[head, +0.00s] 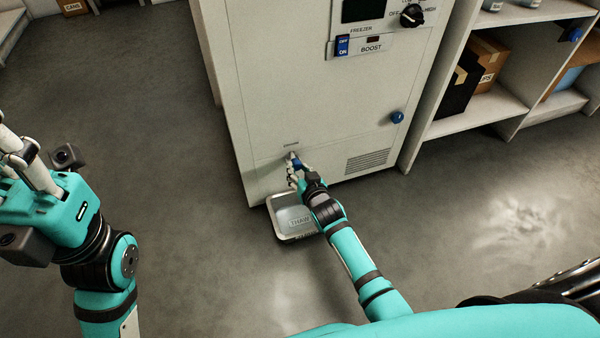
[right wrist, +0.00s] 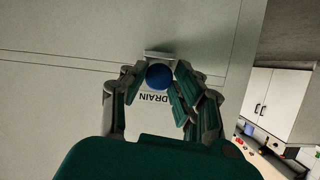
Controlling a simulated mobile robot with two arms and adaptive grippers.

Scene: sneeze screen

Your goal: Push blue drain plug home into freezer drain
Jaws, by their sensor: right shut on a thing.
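The freezer (head: 300,90) is a pale cabinet with the drain low on its front. The blue drain plug (head: 297,163) is a round blue knob at the drain. My right gripper (head: 294,168) is shut on it. In the right wrist view the blue plug (right wrist: 159,77) sits between the fingers, against a pale drain fitting (right wrist: 158,55) above the word DRAIN. The fingers hide part of the fitting, and I cannot tell how deep the plug sits. My left gripper (head: 20,155) is at the left edge, far from the freezer, its fingertips partly cut off.
A metal tray (head: 283,234) marked THAW lies on the floor below the drain. A blue knob (head: 397,117) is on the freezer front above a vent (head: 368,160). Shelves (head: 490,106) with boxes stand to the right. The floor at left is clear.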

